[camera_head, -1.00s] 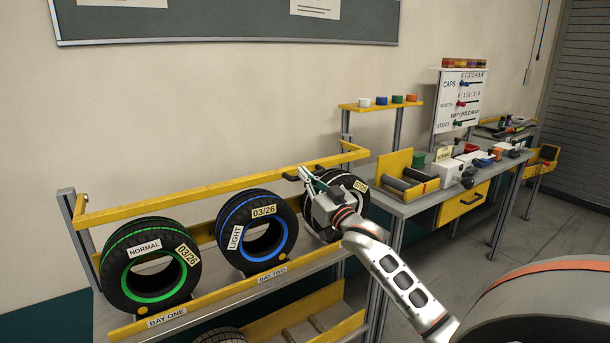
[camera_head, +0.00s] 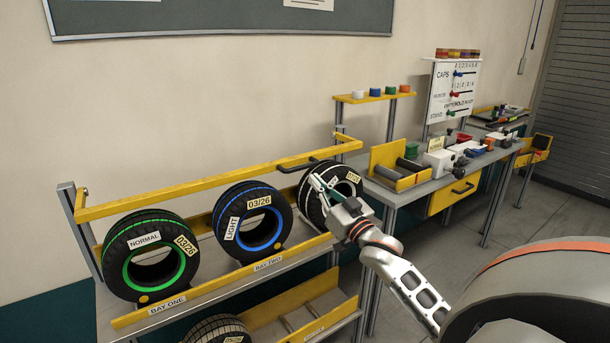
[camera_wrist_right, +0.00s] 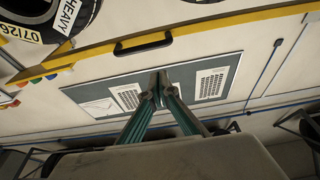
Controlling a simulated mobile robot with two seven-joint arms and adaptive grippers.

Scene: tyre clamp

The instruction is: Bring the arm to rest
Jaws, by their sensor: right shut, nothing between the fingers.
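My right gripper (camera_head: 322,183) is in front of the third tyre (camera_head: 346,182), on the right of the rack, and partly hides it. In the right wrist view the two fingers of the gripper (camera_wrist_right: 158,92) meet at the tips with nothing between them. Beyond them that view shows the wall board and a black handle (camera_wrist_right: 143,43) on a yellow bar. A tyre marked HEAVY (camera_wrist_right: 62,20) shows at its top left. My left gripper is not in view.
A green-ringed tyre (camera_head: 150,255) and a blue-ringed tyre (camera_head: 252,222) stand in the rack behind its yellow front rail (camera_head: 190,302). The yellow clamp bar (camera_head: 215,180) runs above the tyres. A workbench (camera_head: 415,187) with small parts stands to the right.

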